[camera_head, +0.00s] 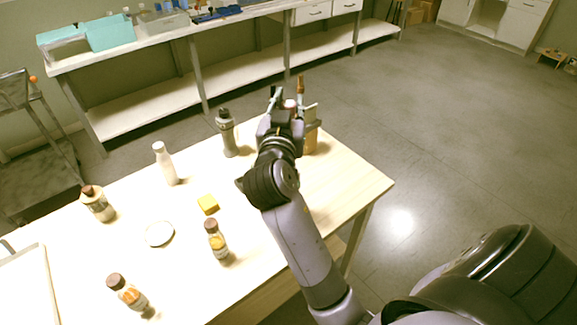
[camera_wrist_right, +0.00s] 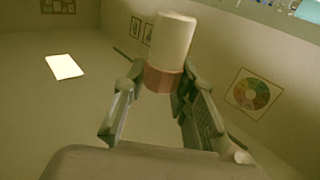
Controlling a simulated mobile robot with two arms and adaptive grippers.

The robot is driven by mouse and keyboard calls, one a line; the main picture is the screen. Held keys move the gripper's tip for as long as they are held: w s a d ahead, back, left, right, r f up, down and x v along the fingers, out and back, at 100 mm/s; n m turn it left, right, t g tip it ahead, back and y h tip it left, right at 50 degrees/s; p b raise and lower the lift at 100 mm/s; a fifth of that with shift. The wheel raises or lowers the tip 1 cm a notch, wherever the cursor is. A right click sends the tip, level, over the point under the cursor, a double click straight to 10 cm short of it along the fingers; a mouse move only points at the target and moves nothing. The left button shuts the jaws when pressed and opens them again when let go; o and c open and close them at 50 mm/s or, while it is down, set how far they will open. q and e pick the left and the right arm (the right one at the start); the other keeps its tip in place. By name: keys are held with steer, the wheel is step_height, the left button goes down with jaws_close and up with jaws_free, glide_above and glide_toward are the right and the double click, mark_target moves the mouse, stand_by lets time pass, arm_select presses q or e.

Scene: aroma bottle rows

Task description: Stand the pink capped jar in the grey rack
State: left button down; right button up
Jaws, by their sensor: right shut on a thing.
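My right gripper (camera_head: 284,97) is raised at the far right end of the wooden table. In the right wrist view, its fingers (camera_wrist_right: 155,95) are shut on the pink capped jar, with its pink-brown band (camera_wrist_right: 163,79) between them. The jar's pale cream part (camera_wrist_right: 173,40) sticks out beyond the fingertips. In the head view only a small pinkish bit of it (camera_head: 290,104) shows between the fingers. A grey piece (camera_head: 310,113) above a brown-orange thing (camera_head: 310,141) shows just right of the gripper; I cannot tell whether it is the grey rack. My left gripper is out of view.
A grey bottle (camera_head: 228,133) stands left of the gripper. A white bottle (camera_head: 165,163), brown-capped bottles (camera_head: 216,242), a yellow block (camera_head: 208,204) and a white round dish (camera_head: 160,234) are spread across the table (camera_head: 330,187). The table's right corner is clear.

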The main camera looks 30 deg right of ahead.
steer(key=shift+f, duration=8.15)
steer(key=shift+f, duration=0.2)
steer(key=o, duration=0.9)
steer(key=shift+o, duration=0.2)
steer(key=shift+r, duration=0.1)
